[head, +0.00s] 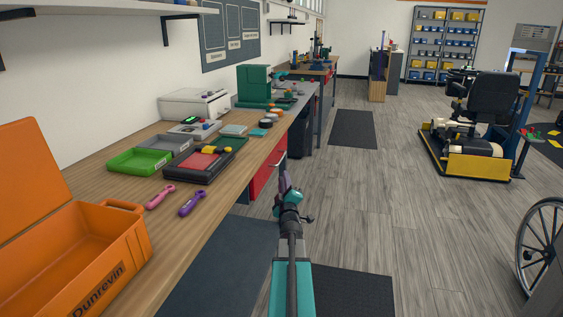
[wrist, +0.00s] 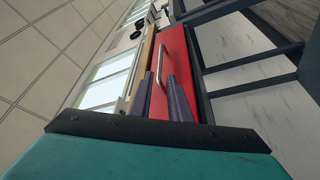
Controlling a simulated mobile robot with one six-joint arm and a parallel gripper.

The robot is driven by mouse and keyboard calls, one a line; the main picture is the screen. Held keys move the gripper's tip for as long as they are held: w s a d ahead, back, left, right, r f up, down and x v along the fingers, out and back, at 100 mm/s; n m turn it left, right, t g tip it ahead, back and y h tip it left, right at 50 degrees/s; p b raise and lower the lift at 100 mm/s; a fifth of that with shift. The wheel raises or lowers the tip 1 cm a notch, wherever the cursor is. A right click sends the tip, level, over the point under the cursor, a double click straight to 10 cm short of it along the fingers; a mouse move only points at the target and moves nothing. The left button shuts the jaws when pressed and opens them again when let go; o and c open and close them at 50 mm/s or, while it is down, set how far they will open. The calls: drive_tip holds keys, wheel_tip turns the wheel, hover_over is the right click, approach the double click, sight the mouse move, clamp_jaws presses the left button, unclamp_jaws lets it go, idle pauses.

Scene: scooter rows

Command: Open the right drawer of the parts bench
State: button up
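The parts bench (head: 110,225) has a wooden top and runs along the left wall in the head view. Its red drawer front (head: 262,179) shows below the top's edge and looks flush with the bench. The same red drawer front (wrist: 174,46) fills the middle of the wrist view, with a pale bar handle (wrist: 157,62) across it. My gripper (head: 284,180) is in the aisle in front of the drawer. In the wrist view its two dark purple fingers (wrist: 161,80) stand apart with red showing between them. They hold nothing visible; their exact distance from the handle is unclear.
An orange toolbox (head: 118,252), a green tray (head: 140,161) and purple and pink tools (head: 192,203) lie on the bench. A dark bin (head: 300,137) stands beyond the drawer. The aisle floor (head: 345,210) is clear; a wheelchair wheel (head: 540,240) is at right.

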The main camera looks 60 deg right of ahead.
sight(282, 157)
drive_tip(key=shift+d, duration=0.25)
drive_tip(key=shift+x, duration=6.75)
drive_tip(key=shift+s, duration=0.15)
drive_tip(key=shift+c, duration=0.3)
clamp_jaws()
